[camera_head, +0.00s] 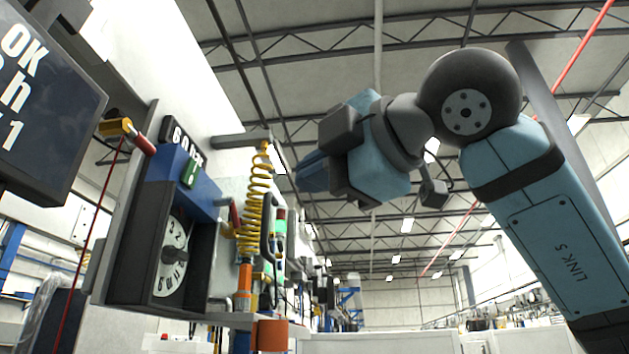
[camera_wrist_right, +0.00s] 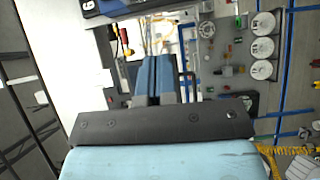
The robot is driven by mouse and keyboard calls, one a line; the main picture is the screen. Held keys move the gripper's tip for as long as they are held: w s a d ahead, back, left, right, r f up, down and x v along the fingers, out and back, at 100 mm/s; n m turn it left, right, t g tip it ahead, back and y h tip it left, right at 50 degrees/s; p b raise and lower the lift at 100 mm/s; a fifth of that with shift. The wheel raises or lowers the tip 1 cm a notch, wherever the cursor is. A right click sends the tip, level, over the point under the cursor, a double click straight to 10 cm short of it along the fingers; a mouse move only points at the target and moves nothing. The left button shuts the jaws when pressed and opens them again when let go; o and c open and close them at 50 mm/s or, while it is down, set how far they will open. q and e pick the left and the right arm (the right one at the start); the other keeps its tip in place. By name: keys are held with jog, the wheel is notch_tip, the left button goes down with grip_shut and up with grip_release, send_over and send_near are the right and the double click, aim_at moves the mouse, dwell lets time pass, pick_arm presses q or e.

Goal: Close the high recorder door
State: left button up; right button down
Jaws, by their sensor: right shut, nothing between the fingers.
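The recorder (camera_head: 172,258) is a dark box with a round white dial, mounted on the wall left of centre in the head view. A blue housing (camera_head: 182,178) with a green tag sits at its top. Dark frame panels stand around the dial; I cannot tell clearly which one is the door or how far it stands open. My right gripper (camera_head: 312,173) is high and to the right of the recorder, apart from it, with its blue fingers pointing left. The fingers also show in the right wrist view (camera_wrist_right: 157,80), shut and empty. My left gripper is not in view.
A dark display screen (camera_head: 45,100) juts in at the upper left. A yellow coiled hose (camera_head: 255,205) and a dark handle (camera_head: 268,237) are right of the recorder. An orange cylinder (camera_head: 270,334) is below. The space between my right gripper and the wall looks free.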

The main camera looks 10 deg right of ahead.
aim_at(274, 211)
jog(key=p+x, duration=0.1)
jog(key=x, duration=0.2)
jog(key=w+d+p+x, duration=0.1)
jog(key=x, duration=0.3)
jog(key=d+p+x, duration=0.1)
jog(key=x, duration=0.2)
jog(key=shift+w+a, duration=0.15)
jog(key=shift+w, duration=0.45)
